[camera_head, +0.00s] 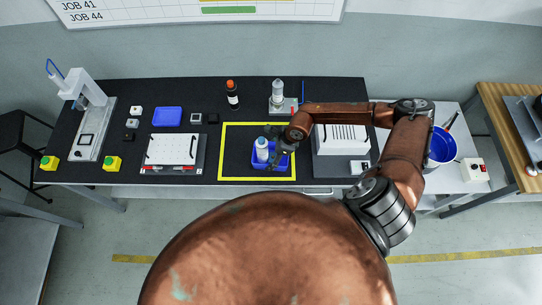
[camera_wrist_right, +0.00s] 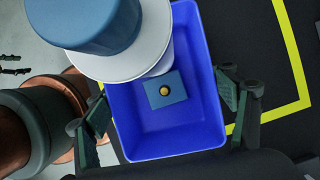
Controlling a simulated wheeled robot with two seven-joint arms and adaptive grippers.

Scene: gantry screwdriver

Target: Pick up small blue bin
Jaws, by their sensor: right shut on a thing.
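The small blue bin (camera_head: 285,161) is inside the yellow-outlined square on the black bench mat. In the right wrist view the bin (camera_wrist_right: 170,130) shows from above, with a small blue-grey square piece with a brass-coloured knob (camera_wrist_right: 165,90) in it. A white bottle with a blue cap (camera_head: 262,149) stands in or against the bin; its cap (camera_wrist_right: 95,22) covers the bin's upper left corner in the wrist view. My right gripper (camera_head: 279,146) is at the bin, with its fingers (camera_wrist_right: 167,108) on opposite side walls, shut on it. My left gripper is not in view.
A white slotted box (camera_head: 341,139) stands right of the square, and a white plate fixture (camera_head: 172,149) left. A dark bottle with an orange cap (camera_head: 232,95) and a clear dispenser (camera_head: 277,92) stand behind. A blue tray (camera_head: 167,116) lies further left. A blue bucket (camera_head: 441,147) is at right.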

